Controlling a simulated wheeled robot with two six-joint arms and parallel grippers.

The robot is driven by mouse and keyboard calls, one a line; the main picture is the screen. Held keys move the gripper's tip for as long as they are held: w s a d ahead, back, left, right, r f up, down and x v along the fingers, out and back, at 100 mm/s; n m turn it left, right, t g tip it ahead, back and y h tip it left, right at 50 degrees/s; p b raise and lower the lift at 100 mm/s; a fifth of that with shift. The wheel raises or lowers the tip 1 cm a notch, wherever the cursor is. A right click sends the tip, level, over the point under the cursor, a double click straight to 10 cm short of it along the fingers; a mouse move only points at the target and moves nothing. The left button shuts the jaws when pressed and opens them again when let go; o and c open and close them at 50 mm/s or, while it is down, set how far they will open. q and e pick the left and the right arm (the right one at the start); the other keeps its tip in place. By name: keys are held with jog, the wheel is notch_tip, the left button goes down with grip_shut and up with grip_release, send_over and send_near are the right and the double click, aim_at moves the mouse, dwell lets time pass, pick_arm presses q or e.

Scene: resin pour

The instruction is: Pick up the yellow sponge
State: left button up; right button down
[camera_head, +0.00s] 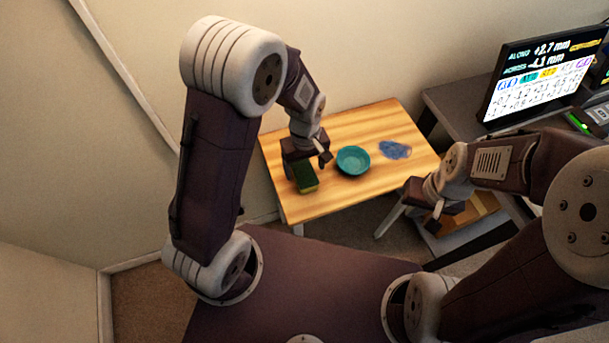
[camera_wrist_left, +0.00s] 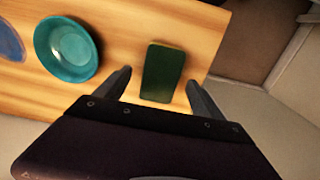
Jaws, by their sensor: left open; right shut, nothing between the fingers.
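The yellow sponge (camera_head: 306,178) has a dark green top face and a thin yellow side. It lies on the wooden table (camera_head: 370,125) near its left front edge. In the left wrist view the sponge (camera_wrist_left: 162,73) sits between the two fingers of my left gripper (camera_wrist_left: 160,88), with a gap on each side. My left gripper (camera_head: 307,166) is open at the sponge in the head view. Whether its fingertips are at the height of the sponge, I cannot tell. My right gripper (camera_head: 433,222) is shut and empty, off the table's right front side.
A teal bowl (camera_head: 353,160) stands just right of the sponge; it also shows in the left wrist view (camera_wrist_left: 68,50). A flat blue patch (camera_head: 395,150) lies further right. A dark desk (camera_head: 450,105) with a monitor (camera_head: 540,72) stands at the right.

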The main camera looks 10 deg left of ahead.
aim_at(304, 172)
pick_arm(q)
notch_tip(304, 172, down, 3)
jog(key=shift+a+f, duration=0.1)
jog(key=shift+f, duration=0.05)
jog(key=c, duration=1.4)
jog(key=shift+r, duration=0.55)
jog(key=r, duration=0.2)
jog(key=d+r, duration=0.1)
jog(key=r, duration=0.1)
jog(key=shift+w+p, duration=0.3)
jog(key=shift+w, duration=0.05)
jog(key=w+d+r, duration=0.2)
jog(key=d, duration=0.1)
jog(key=w+d+r, duration=0.1)
jog(key=d+r, duration=0.1)
jog(key=d, duration=0.1)
jog(key=w+d+r+p, duration=0.1)
jog(key=w+d+r, duration=0.1)
jog(key=shift+w+d, duration=0.35)
jog(key=shift+d, duration=0.05)
